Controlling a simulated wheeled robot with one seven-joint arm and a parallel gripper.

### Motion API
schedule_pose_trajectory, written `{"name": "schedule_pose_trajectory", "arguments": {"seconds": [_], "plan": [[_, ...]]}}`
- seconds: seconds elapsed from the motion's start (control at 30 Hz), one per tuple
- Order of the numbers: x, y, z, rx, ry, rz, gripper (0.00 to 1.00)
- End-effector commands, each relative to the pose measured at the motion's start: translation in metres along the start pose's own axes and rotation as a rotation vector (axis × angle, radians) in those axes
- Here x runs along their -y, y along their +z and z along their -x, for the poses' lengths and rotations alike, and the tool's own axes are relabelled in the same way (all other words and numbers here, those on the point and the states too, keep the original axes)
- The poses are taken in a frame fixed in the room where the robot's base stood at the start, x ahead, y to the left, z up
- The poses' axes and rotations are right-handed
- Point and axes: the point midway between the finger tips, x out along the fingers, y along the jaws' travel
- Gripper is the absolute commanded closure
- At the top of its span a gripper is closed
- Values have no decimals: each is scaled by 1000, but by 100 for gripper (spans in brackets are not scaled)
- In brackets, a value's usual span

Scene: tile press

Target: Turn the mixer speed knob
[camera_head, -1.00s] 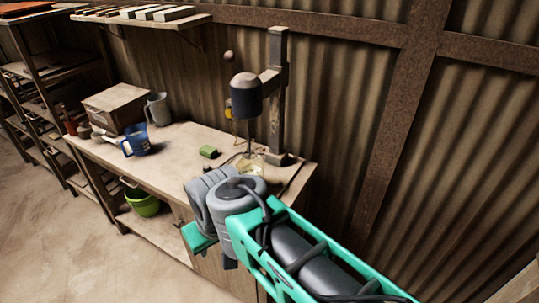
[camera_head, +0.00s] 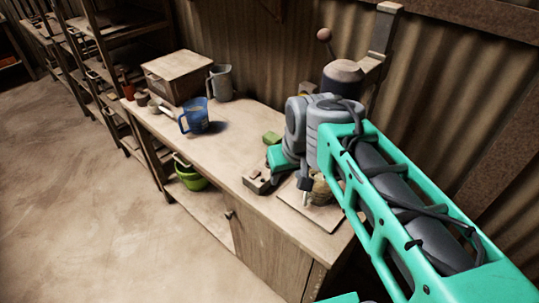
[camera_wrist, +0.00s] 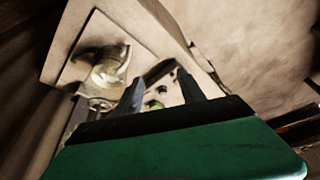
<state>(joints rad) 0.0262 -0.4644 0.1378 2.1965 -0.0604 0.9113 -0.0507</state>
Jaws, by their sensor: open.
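The mixer (camera_head: 342,75) stands at the back right of the bench, with a dark rounded head and an upright post. Its lower part is mostly hidden behind my arm. A small control box (camera_head: 258,183) sits on the bench at the front of the mixer. In the wrist view a dark round knob (camera_wrist: 160,89) and a green round part (camera_wrist: 156,104) show between my fingers; I cannot tell which is the speed knob. My gripper (camera_wrist: 171,73) is open, with its two dark fingers on either side of these parts and nothing visibly held. Contact cannot be told.
A glass beaker (camera_wrist: 108,70) stands on the mixer's base plate close beside my fingers. A green block (camera_head: 271,138), a blue jug (camera_head: 195,118), a grey jug (camera_head: 221,82) and a wooden box (camera_head: 178,75) stand farther left. The bench middle (camera_head: 225,150) is clear.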

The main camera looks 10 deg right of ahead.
Motion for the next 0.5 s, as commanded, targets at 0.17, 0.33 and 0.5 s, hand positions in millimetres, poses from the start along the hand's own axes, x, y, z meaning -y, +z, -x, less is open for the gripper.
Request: {"name": "schedule_pose_trajectory", "arguments": {"seconds": [0.17, 0.33, 0.5], "plan": [[-15, -84, -82, -8, -37, 83, 53], [-27, -129, -122, -24, -56, 136, 53], [-27, -137, -137, -27, -60, 146, 53]]}}
